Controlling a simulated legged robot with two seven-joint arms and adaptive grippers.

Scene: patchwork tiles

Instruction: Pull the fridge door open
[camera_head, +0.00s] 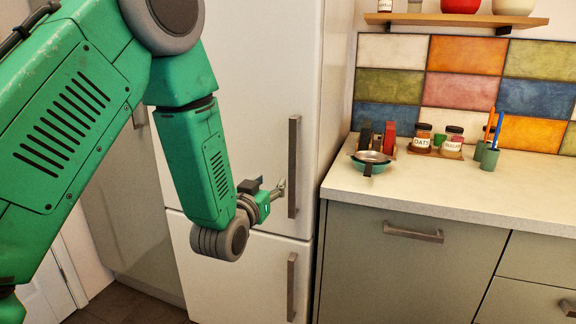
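The white fridge (262,80) stands in the middle of the head view. Its upper door has a long upright grey handle (294,167) near the right edge. This door looks shut, level with the fridge body. A lower door (235,285) has its own upright handle (292,286). My green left arm comes in from the left, and my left gripper (280,188) is just left of the upper handle's lower half. I see no clear grip on the handle. The fingers are small and seen at an angle, so their opening is unclear. My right gripper is out of view.
A counter (450,200) over grey-green cabinets stands right of the fridge. It holds a bowl (371,160), jars (422,137) and a green cup (489,157) with pens. A wooden shelf (455,20) is above. A tall grey cabinet (140,215) stands left of the fridge.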

